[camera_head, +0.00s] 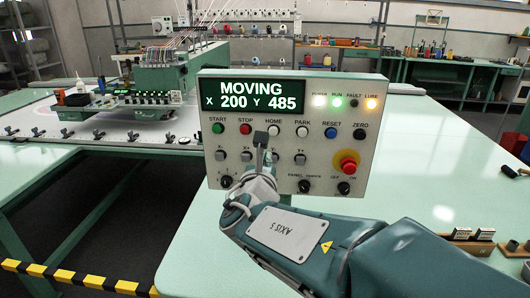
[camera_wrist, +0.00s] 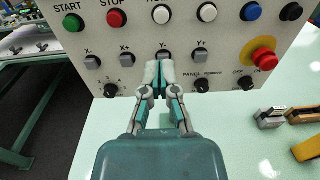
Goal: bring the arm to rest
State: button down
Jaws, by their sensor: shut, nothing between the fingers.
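My gripper (camera_head: 261,142) is in front of the control panel (camera_head: 213,100), with its fingers shut together and empty. In the wrist view my gripper (camera_wrist: 159,72) points at the Y- button (camera_wrist: 163,55), whose top shows just above the fingertips. I cannot tell whether the tips touch it. The display (camera_head: 248,95) reads MOVING, X 200 Y 485. The POWER, RUN and LUBE lamps are lit, and the FAULT lamp is dark. My arm reaches in from the lower right.
The red emergency stop (camera_head: 347,162) sits at the panel's lower right. Small blocks (camera_head: 472,234) lie on the pale green table (camera_head: 420,180) to the right. The tufting gantry (camera_head: 160,80) stands at the left. A yellow-black barrier (camera_head: 75,277) is at lower left.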

jog(key=shift+s+a, duration=0.1)
jog(key=shift+a, duration=0.15)
jog(key=s+d+f+m+g+h, duration=0.3)
jog(key=s+d+m+g, duration=0.15)
jog(key=d+m, duration=0.5)
jog(key=s+d+f+m+g+h, duration=0.25)
jog(key=s+d+m, duration=0.35)
jog(key=d+m, duration=0.4)
jog(key=s+f+m+g+y, duration=0.2)
jog(key=s+f+m+y, duration=0.1)
jog(key=s+m, duration=0.4)
jog(key=s+f+m+g+y, duration=0.3)
jog(key=s+m, duration=0.5)
jog(key=shift+a+f+m+y, duration=0.15)
jog(key=shift+f+m+y, duration=0.2)
jog(key=shift+s, duration=0.1)
dwell(3.9)
